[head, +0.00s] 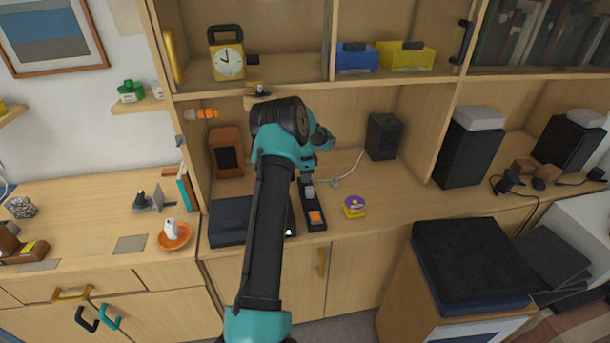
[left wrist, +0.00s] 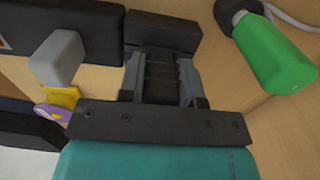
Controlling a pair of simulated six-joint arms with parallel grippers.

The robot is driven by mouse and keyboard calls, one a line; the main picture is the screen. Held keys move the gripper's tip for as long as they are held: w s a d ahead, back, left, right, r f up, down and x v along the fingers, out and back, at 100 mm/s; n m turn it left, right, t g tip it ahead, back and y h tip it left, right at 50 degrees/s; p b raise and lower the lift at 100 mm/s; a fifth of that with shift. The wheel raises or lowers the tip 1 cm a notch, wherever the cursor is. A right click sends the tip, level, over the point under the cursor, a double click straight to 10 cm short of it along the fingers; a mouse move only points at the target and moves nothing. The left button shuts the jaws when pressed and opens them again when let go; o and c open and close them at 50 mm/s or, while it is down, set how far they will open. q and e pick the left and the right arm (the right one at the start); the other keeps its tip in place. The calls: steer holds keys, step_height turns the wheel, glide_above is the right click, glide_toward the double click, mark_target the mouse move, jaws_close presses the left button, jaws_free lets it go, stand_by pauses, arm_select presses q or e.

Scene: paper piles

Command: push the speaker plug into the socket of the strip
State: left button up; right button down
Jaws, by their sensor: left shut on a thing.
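The dark strip (head: 312,205) lies on the counter with a grey plug (head: 309,192) and an orange piece (head: 315,217) on it. In the left wrist view the strip (left wrist: 100,35) runs in from the left with the grey plug (left wrist: 60,55) on it. My left gripper (head: 306,178) is at the strip's far end, shut on a dark block (left wrist: 160,75). I cannot tell whether this block is the speaker plug or touches a socket. A white cord (head: 350,168) runs from the black speaker (head: 384,137) towards the strip. My right gripper is out of view.
A purple and yellow item (head: 354,206) sits right of the strip. A flat dark box (head: 229,220) lies to the left, partly behind my arm. The counter right of the purple item is mostly clear.

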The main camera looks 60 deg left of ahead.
arm_select(q)
steer(key=o, duration=1.6)
steer(key=shift+r, duration=0.1)
steer(key=shift+r, duration=4.85)
steer(key=shift+d, duration=0.1)
